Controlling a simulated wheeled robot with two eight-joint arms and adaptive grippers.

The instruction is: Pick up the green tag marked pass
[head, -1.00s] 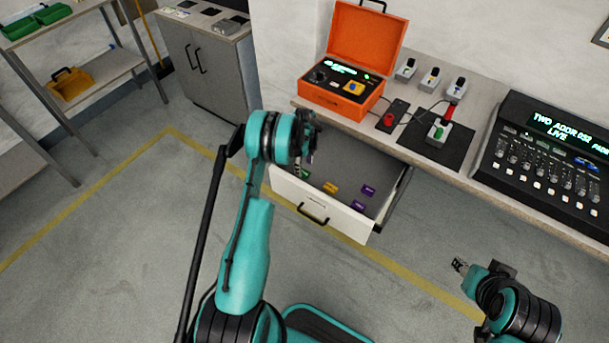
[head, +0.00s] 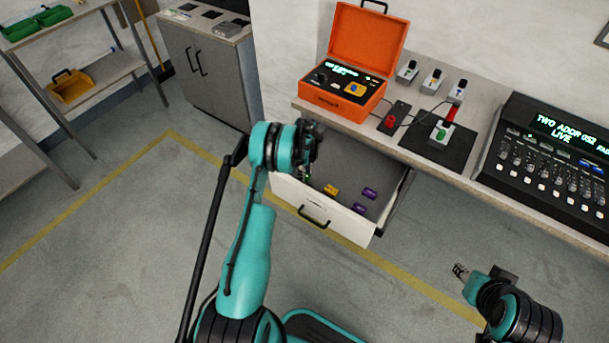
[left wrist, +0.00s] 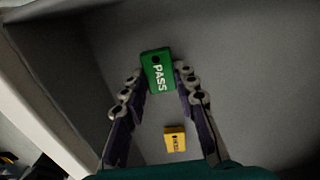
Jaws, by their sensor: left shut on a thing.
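The green tag (left wrist: 158,72) marked PASS is between the two fingertips of my left gripper (left wrist: 157,78) in the left wrist view. The fingers are shut on its two sides. In the head view my left gripper (head: 307,172) is inside the left part of the open drawer (head: 316,212), and the tag is mostly hidden there. I cannot tell whether the tag still touches the drawer floor. My right gripper (head: 461,271) is small in the head view, low at the right, away from the drawer; its finger opening is unclear.
A yellow tag (head: 331,190) and two purple tags (head: 370,193) (head: 360,209) lie in the drawer. The counter above carries an orange case (head: 340,99), a black mat (head: 424,152) with a small device, and a black console (head: 545,165). The floor in front is clear.

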